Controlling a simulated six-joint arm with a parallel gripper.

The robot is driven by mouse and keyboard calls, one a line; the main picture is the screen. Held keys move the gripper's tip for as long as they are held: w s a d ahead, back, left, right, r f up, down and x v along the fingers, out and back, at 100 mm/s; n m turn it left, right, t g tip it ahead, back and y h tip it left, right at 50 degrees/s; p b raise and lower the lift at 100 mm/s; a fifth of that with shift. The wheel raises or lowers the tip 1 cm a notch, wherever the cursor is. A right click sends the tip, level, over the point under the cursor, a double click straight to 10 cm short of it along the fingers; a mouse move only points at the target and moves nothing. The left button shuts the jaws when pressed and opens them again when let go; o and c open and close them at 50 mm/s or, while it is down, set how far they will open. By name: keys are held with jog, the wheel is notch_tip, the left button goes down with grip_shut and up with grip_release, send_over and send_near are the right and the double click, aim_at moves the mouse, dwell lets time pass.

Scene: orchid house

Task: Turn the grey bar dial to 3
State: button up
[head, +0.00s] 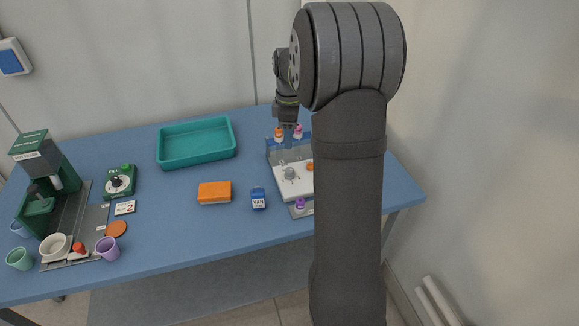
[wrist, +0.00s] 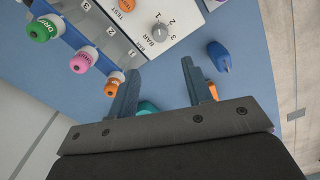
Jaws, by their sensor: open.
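The grey bar dial (wrist: 160,33) sits on a white panel marked BAR, with the digits 1, 2 and 3 beside it in the wrist view. It also shows in the head view (head: 289,174), on the sloping white panel (head: 284,187). Which digit the dial points at is too small to tell. My gripper (wrist: 158,68) is open and empty, apart from the dial, which lies beyond the fingertips. In the head view my gripper (head: 287,122) is over the back edge of the panel unit, near the capped bottles.
Green (wrist: 44,28), pink (wrist: 85,60) and orange (wrist: 115,83) capped bottles stand in the rack behind. A blue VAN bottle (head: 258,199), orange block (head: 214,192) and teal tray (head: 196,158) are to the left.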

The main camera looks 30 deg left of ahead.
aim_at(290, 169)
notch_tip(290, 169, down, 13)
dwell(0.3)
jog(key=c, duration=1)
